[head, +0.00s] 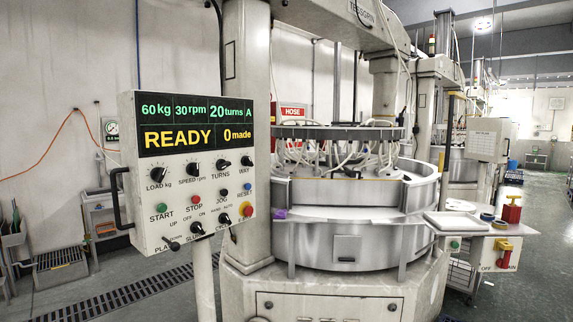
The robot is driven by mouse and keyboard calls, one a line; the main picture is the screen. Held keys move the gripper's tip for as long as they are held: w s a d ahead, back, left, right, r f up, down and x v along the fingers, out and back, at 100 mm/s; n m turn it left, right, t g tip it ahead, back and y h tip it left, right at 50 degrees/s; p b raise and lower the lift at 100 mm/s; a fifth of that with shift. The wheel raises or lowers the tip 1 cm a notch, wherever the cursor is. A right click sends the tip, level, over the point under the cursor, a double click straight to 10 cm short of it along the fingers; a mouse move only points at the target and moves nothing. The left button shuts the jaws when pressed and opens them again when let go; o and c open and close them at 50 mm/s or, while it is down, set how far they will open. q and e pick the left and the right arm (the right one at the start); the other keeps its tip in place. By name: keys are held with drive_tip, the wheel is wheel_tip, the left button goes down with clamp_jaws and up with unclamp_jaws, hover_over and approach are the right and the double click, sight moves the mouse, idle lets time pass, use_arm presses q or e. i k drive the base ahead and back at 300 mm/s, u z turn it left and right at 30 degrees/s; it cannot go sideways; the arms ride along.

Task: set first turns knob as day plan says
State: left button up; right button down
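The turns knob (221,165) is a black knob in the upper row of a pale control panel (140,222) at the left. Its label TURNS is below it; its exact pointer angle is too small to tell. The panel's display (195,122) reads 60 kg, 30 rpm, 20 turns, A, and below that READY and 0 made. The load knob (157,174) and speed knob (193,167) are left of the turns knob, and the way knob (246,161) is right of it. I see no readable day plan. Neither gripper is in view.
Start (161,208), stop (197,199) and reset (247,187) buttons and several switches sit below the knobs. A black handle (119,198) juts from the panel's left side. The large lapping machine (350,235) stands behind, with a white tray (453,223) at its right.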

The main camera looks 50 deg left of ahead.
sight(221, 164)
drive_tip(key=z, duration=0.2)
drive_tip(key=i, duration=1.85)
drive_tip(key=u, duration=0.75)
drive_tip(key=i, duration=0.95)
drive_tip(key=u, duration=1.5)
drive_tip(key=i, duration=0.5)
drive_tip(key=u, duration=0.4)
